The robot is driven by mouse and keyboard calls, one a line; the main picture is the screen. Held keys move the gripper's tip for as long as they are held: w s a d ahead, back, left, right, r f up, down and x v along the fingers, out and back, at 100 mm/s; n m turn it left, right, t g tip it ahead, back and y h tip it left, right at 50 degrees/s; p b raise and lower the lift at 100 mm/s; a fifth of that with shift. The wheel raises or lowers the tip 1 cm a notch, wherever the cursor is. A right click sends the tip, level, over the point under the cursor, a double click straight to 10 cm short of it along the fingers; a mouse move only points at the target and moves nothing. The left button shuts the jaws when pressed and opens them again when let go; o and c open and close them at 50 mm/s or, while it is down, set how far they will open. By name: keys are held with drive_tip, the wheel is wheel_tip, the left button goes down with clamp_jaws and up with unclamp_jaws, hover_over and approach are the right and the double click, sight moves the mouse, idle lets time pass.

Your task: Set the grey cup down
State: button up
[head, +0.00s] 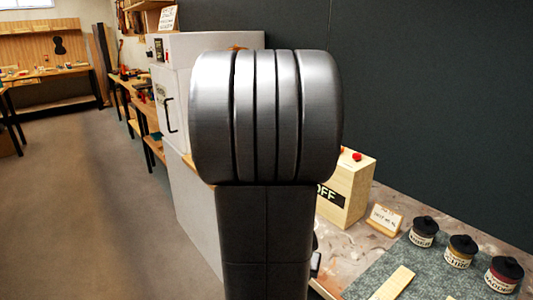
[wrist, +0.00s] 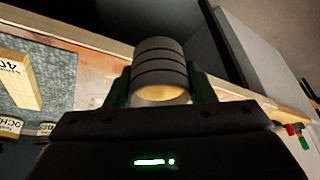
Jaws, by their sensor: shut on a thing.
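In the wrist view the grey cup (wrist: 160,55), ringed with dark bands, sits between the two dark green fingers of my gripper (wrist: 160,76). The fingers press on it from both sides. Its near end shows a pale orange disc; I cannot tell whether this is its inside or its base. The bench top (wrist: 95,88) lies behind it in this view, and I cannot tell the gap between cup and bench. In the head view my own arm fills the middle and hides the gripper and cup.
The bench (head: 345,245) carries a wooden box (head: 345,195) marked OFF, a small card (head: 385,218), and a grey-green mat (head: 440,265). On the mat are a pale wooden bar (head: 393,283) and three lidded jars (head: 461,252). A white cabinet (head: 185,75) stands behind, left.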

drive_tip(key=w+a+n+p, duration=0.1)
drive_tip(key=w+a+p, duration=0.2)
drive_tip(key=w, duration=0.7)
drive_tip(key=w+a+f+n+y+p, duration=0.1)
drive_tip(key=w+a+n+p, duration=0.1)
drive_tip(key=w, duration=0.8)
drive_tip(key=a+p, duration=0.1)
drive_tip(key=a, duration=0.1)
drive_tip(key=shift+a+n+y+p, duration=0.3)
drive_tip(key=shift+a+f, duration=0.1)
